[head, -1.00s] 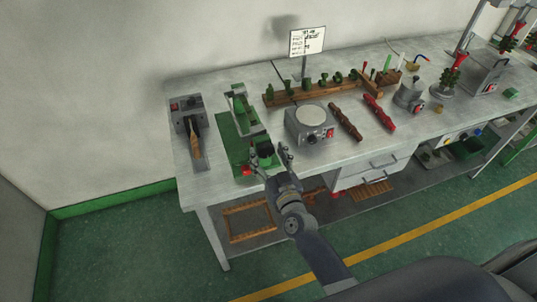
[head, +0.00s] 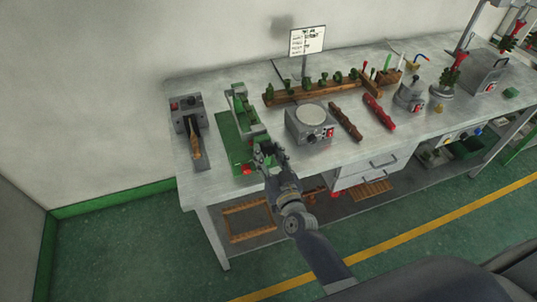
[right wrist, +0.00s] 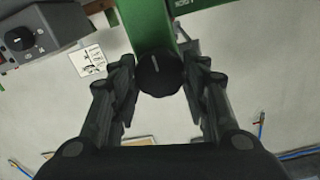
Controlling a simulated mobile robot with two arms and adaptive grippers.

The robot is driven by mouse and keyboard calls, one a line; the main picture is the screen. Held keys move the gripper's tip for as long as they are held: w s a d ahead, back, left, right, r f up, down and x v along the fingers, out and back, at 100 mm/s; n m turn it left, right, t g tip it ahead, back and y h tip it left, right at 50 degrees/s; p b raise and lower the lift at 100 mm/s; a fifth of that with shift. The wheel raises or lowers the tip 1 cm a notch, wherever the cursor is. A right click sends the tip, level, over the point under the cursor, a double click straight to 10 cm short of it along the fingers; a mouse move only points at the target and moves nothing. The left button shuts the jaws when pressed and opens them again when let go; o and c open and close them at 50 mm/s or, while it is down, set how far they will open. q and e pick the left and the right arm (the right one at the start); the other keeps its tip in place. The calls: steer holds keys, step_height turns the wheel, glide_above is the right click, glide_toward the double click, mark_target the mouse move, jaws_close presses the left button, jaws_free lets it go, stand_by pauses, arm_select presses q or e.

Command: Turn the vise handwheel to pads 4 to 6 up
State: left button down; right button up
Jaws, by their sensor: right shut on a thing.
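The green vise (head: 241,112) stands on its green base at the left part of the bench. Its black round handwheel (right wrist: 160,74) shows in the right wrist view, with a pale mark on its face, at the end of a green body. My right gripper (head: 266,153) is at the front end of the vise. In the right wrist view the two fingers of my right gripper (right wrist: 161,82) flank the handwheel and are shut on it. In the head view the fingers largely hide the handwheel. Pad numbers cannot be read. My left gripper is not in view.
A grey device with a wooden handle (head: 195,140) stands left of the vise. A grey hotplate (head: 310,123) is close on the right, with a wooden rack (head: 310,90) behind it. A red part (head: 246,169) sits at the base's front corner.

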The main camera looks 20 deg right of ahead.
steer(key=o, duration=1)
steer(key=shift+o, duration=0.2)
steer(key=shift+s, duration=0.15)
steer(key=s, duration=1.1)
steer(key=shift+s+d, duration=0.15)
steer(key=shift+s, duration=0.25)
